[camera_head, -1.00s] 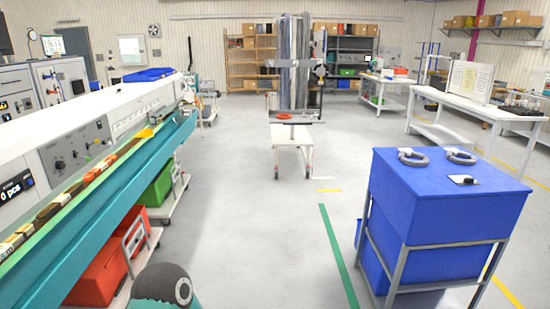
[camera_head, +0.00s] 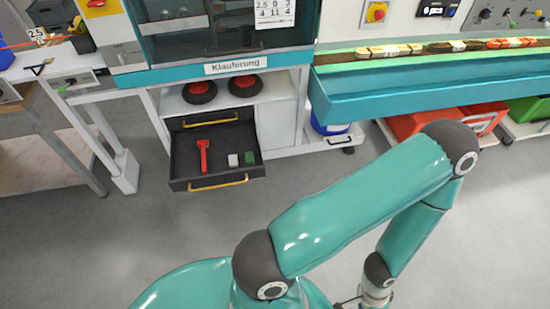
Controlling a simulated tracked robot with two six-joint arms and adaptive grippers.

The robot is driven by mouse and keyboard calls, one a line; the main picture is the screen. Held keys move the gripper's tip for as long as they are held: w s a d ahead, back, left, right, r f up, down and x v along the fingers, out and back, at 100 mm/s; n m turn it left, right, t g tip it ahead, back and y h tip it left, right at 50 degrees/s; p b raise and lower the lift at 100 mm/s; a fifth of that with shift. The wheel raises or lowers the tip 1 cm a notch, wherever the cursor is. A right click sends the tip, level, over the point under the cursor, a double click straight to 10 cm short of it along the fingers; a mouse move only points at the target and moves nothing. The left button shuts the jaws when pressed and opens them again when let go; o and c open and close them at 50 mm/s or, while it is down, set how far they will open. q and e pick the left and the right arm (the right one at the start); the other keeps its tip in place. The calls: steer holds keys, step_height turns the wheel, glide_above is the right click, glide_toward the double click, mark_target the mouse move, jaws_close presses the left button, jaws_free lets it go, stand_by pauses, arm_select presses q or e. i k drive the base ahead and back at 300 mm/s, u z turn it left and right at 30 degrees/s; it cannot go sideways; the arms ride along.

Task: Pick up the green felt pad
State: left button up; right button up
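A small green piece (camera_head: 249,158), which looks like the green felt pad, lies in an open dark drawer (camera_head: 178,172) under the cabinet marked "Klauferung". It is at the drawer's right side, next to a small pale grey block (camera_head: 233,160). A red tool-like object (camera_head: 203,155) lies to their left in the same drawer. Nothing covers the green piece. One of my teal arms crosses the lower middle and right, in front of the drawer and apart from it. Its wrist reaches the bottom edge, and neither gripper's fingers can be seen.
Two black wheels with red hubs (camera_head: 249,85) sit on the shelf above the drawer. The drawer has a yellow front handle (camera_head: 218,182). A white-legged bench (camera_head: 125,170) stands to the left. Red bins (camera_head: 410,125) stand under the teal bench at right. Grey floor in front is clear.

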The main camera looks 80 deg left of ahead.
mark_target(249, 160)
steer(key=z, duration=1.4)
steer(key=i, duration=0.1)
steer(key=u, duration=2.85)
steer(key=i, duration=0.3)
steer(key=u, duration=2.2)
steer(key=k, duration=0.4)
steer(key=u, duration=0.5)
steer(key=i, duration=1.45)
steer(key=z, duration=0.45)
